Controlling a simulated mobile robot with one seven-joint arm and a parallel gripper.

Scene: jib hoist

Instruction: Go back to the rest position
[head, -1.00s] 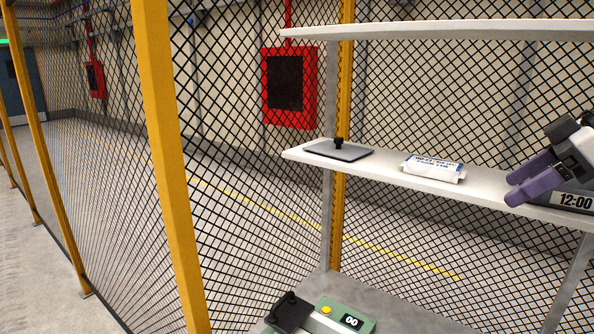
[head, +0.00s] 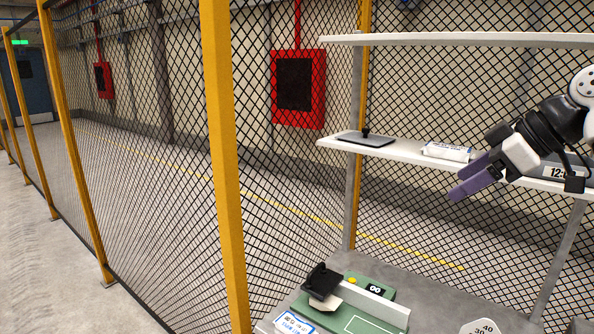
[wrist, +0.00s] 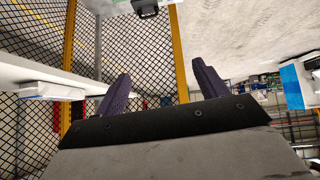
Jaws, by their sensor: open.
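My gripper (head: 466,183) shows at the right in the head view, with purple fingers pointing left and down. It is in front of the middle shelf (head: 405,153), near a white box with blue print (head: 447,151). In the wrist view the two purple fingers of my gripper (wrist: 160,88) stand apart with nothing between them. Behind the arm, a clock (head: 556,171) on the shelf is partly hidden.
A grey plate with a black knob (head: 364,140) lies on the shelf's left end. Below, a green device (head: 352,312) with a black-handled part stands on the grey bench (head: 430,290). Yellow posts (head: 222,150) and mesh fencing enclose the area. A red cabinet (head: 297,88) hangs behind.

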